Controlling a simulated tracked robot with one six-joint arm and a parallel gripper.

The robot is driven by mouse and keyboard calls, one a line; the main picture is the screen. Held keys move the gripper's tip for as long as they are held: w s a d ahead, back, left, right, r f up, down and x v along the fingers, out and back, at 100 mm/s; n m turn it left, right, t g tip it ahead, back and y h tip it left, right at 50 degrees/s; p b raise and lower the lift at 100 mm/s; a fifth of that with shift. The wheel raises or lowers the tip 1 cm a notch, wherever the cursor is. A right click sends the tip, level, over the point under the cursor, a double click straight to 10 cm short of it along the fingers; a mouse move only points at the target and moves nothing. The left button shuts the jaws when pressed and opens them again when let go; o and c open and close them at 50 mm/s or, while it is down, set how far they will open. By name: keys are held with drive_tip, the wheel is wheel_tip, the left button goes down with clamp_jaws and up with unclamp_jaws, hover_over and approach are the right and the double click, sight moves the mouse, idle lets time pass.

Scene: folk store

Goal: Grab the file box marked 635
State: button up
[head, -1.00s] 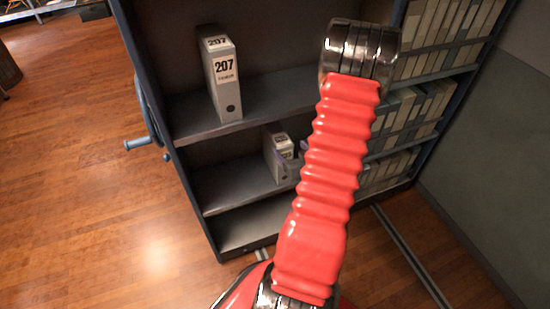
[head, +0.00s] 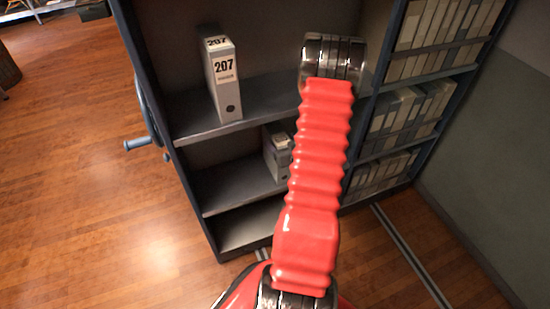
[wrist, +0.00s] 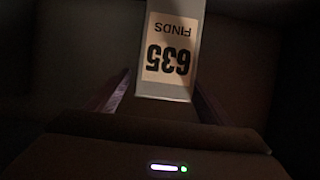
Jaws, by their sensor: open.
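The file box marked 635 (wrist: 170,55) is in the wrist view, a grey box with a cream label that reads FINDS 635 upside down. My gripper (wrist: 162,90) is open, with one dark purple finger on each side of the box's near end. Whether the fingers touch it I cannot tell. In the head view a grey file box (head: 275,155) stands on a lower shelf, partly behind my red arm. Its label is too small to read there. My gripper is hidden behind the arm in the head view.
A file box marked 207 (head: 223,80) stands on the shelf above, left of my arm. Rows of grey boxes (head: 405,115) fill the bay to the right. A crank handle (head: 140,143) sticks out at the unit's left side. Wooden floor (head: 80,190) is clear at left.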

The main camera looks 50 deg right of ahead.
sight(274, 132)
drive_tip(key=shift+x, duration=2.6)
drive_tip(key=shift+w+a+r, duration=0.15)
drive_tip(key=shift+a, duration=0.05)
clamp_jaws()
drive_tip(key=shift+r, duration=0.1)
